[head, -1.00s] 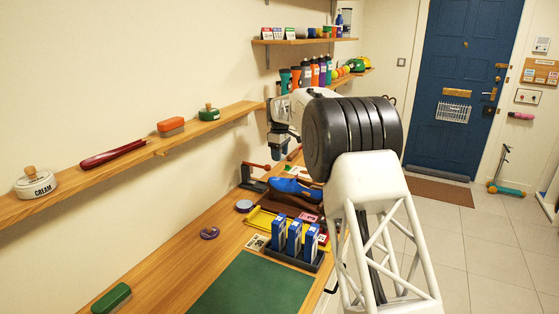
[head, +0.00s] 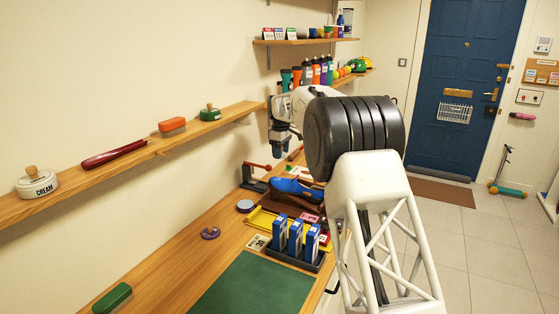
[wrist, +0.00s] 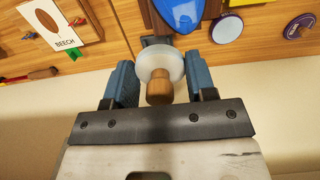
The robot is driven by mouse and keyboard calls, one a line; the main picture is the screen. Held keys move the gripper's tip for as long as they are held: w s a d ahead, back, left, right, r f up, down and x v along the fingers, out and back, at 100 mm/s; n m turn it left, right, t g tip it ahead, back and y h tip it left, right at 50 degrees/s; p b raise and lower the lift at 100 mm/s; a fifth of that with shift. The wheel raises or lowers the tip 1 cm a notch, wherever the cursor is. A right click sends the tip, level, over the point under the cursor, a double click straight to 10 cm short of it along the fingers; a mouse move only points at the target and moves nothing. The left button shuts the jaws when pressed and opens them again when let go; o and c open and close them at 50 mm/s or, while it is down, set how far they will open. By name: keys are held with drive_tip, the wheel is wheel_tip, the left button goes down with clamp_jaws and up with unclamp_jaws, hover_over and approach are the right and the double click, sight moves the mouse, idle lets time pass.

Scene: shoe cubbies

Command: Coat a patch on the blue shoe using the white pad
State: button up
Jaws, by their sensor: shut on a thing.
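My gripper (wrist: 162,74) is shut on the wooden knob of the white pad (wrist: 158,61), a round white disc between the two blue fingers. In the head view my gripper (head: 281,147) hangs above the bench, a little left of and above the shoe. The pad is apart from the shoe as far as I can tell. The pad's underside is hidden.
A tray with blue boxes (head: 295,241) stands just in front of the shoe, with a yellow tray behind it. The green mat (head: 248,285) is clear. A shelf (head: 120,158) runs along the wall.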

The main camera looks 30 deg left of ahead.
drive_tip(key=shift+s, duration=0.15)
drive_tip(key=shift+s+d+f, duration=0.1)
drive_tip(key=shift+s+f, duration=0.05)
drive_tip(key=shift+s, duration=0.1)
idle(0.3)
